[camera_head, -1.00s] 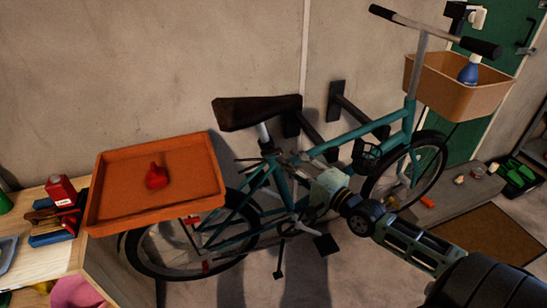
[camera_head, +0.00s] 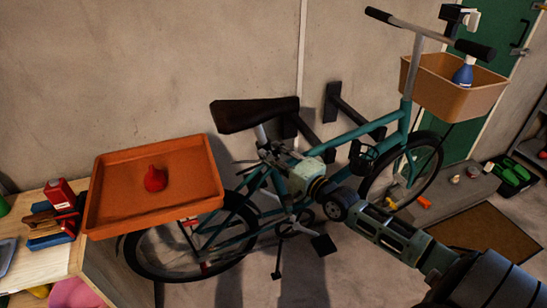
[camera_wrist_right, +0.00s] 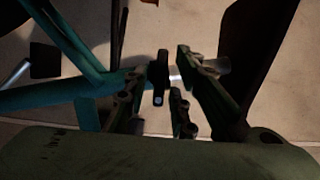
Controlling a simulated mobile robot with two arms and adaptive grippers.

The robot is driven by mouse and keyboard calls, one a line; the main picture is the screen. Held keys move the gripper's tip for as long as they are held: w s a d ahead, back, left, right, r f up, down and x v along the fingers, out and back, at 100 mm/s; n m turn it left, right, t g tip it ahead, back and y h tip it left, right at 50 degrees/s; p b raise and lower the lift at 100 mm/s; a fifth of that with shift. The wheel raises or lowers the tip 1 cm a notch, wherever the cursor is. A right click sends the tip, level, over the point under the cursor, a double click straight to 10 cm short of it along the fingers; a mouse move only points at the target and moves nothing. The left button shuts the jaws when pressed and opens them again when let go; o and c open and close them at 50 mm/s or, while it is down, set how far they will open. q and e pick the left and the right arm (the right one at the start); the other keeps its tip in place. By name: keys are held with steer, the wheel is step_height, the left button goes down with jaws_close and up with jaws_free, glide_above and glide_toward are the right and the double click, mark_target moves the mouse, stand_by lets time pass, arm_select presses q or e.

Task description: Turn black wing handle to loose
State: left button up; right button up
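The black wing handle (camera_wrist_right: 160,77) is a small dark upright bar on the bicycle frame, seen in the right wrist view near the silver seat post (camera_wrist_right: 185,73). My right gripper (camera_wrist_right: 158,82) is open, with fingers on both sides of the handle and small gaps left beside it. In the head view my right gripper (camera_head: 272,154) reaches to the teal bicycle frame (camera_head: 345,140) just below the dark saddle (camera_head: 254,114). There the gripper hides the handle. My left gripper is not in view.
An orange tray (camera_head: 108,215) holding a red bulb-shaped object (camera_head: 155,179) sits over the rear wheel. A wooden bench (camera_head: 25,258) with tools is at left. A tan basket (camera_head: 455,95) with a blue bottle (camera_head: 463,73) is at the handlebar. Black wall brackets (camera_head: 345,103) stand behind the frame.

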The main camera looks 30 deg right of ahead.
jaws_close()
steer(key=shift+r, duration=0.1)
steer(key=n+g+h+p, duration=0.1)
steer(key=n+p, duration=0.2)
steer(key=p, duration=0.2)
steer(key=r+n+g+h+p, duration=0.1)
steer(key=n+p, duration=0.2)
steer(key=p, duration=0.3)
steer(key=n+g+p, duration=0.1)
steer(key=n+p, duration=0.1)
steer(key=p, duration=0.3)
steer(key=shift+w+a+r+n+h+p, duration=0.1)
steer(key=shift+w+r+n+h+p, duration=0.1)
steer(key=shift+r+n+h+p, duration=0.15)
steer(key=shift+a+f+n+g+h+p, duration=0.15)
steer(key=shift+n+g+h, duration=0.1)
steer(key=shift+n+h, duration=0.4)
steer(key=shift+f+n+g+h+p, duration=0.15)
steer(key=shift+n+g+h, duration=0.2)
steer(key=shift+n, duration=0.55)
steer(key=shift+a+f+n+g+h+p, duration=0.1)
steer(key=shift+n+g+h+p, duration=0.1)
steer(key=shift+n+h, duration=0.5)
